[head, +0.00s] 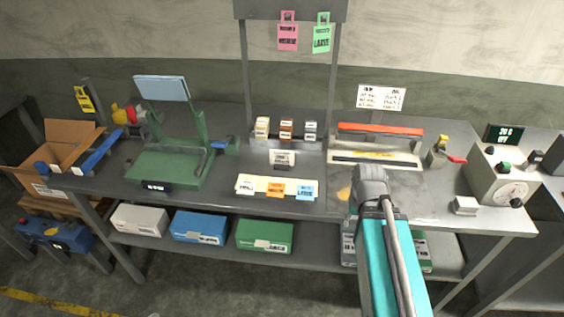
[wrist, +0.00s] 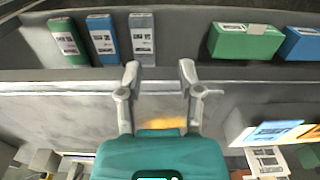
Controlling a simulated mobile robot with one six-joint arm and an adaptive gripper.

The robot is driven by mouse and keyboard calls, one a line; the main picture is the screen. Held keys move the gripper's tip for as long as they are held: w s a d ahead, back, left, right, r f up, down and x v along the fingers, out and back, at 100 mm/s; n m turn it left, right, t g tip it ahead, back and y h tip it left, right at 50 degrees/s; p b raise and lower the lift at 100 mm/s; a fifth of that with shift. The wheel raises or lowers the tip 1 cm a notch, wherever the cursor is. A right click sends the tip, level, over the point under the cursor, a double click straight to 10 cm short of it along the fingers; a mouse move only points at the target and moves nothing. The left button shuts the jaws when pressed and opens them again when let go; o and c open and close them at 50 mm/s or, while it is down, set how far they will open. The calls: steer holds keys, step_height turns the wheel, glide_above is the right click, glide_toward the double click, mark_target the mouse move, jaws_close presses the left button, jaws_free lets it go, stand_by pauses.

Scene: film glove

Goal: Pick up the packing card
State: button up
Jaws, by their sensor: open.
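No card is clearly readable as the packing card. A white card with dark print (head: 381,97) stands upright at the back of the bench. White (head: 245,188), orange (head: 275,190) and blue (head: 305,192) cards lie on a cream strip at the front edge. In the wrist view, the blue card (wrist: 275,132) and orange card (wrist: 310,130) are at the right. My gripper (wrist: 160,68) is open and empty, its fingers spread over the bench's front side. A yellow-orange piece (wrist: 162,124) shows partly behind my gripper's body; it also shows beside my arm (head: 344,193).
White (head: 139,220), blue (head: 199,227) and green (head: 264,236) boxes stand on the lower shelf. A green press (head: 170,165) stands left, a sealer with a red bar (head: 380,130) behind my arm, and a grey dial box (head: 502,182) right. Pink and green tags hang above.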

mark_target(333, 208)
steer(key=shift+d, duration=0.15)
steer(key=shift+w, duration=0.1)
steer(key=shift+w, duration=0.15)
steer(key=w+a+n+y, duration=0.1)
steer(key=w, duration=0.1)
steer(key=w+a+n+y, duration=0.1)
steer(key=w+a+n, duration=0.1)
steer(key=w+a+n+y+b, duration=0.1)
steer(key=w+a, duration=0.1)
steer(key=shift+w+n+y, duration=0.3)
steer(key=shift+w, duration=0.1)
steer(key=w+a+n+y, duration=0.1)
steer(key=w, duration=0.1)
steer(key=w+a+r+n+y, duration=0.1)
steer(key=w, duration=0.1)
steer(key=w+a+n+y, duration=0.1)
steer(key=w+n, duration=0.1)
steer(key=shift+r, duration=0.35)
steer(key=w+a+r+n+y+b, duration=0.1)
steer(key=w+a+r+n+y, duration=0.2)
steer(key=w+r+n+y, duration=0.4)
steer(key=w+n, duration=0.1)
steer(key=w, duration=0.4)
steer(key=shift+n+t+b, duration=0.35)
steer(key=shift+n+t, duration=0.05)
steer(key=shift+w, duration=0.1)
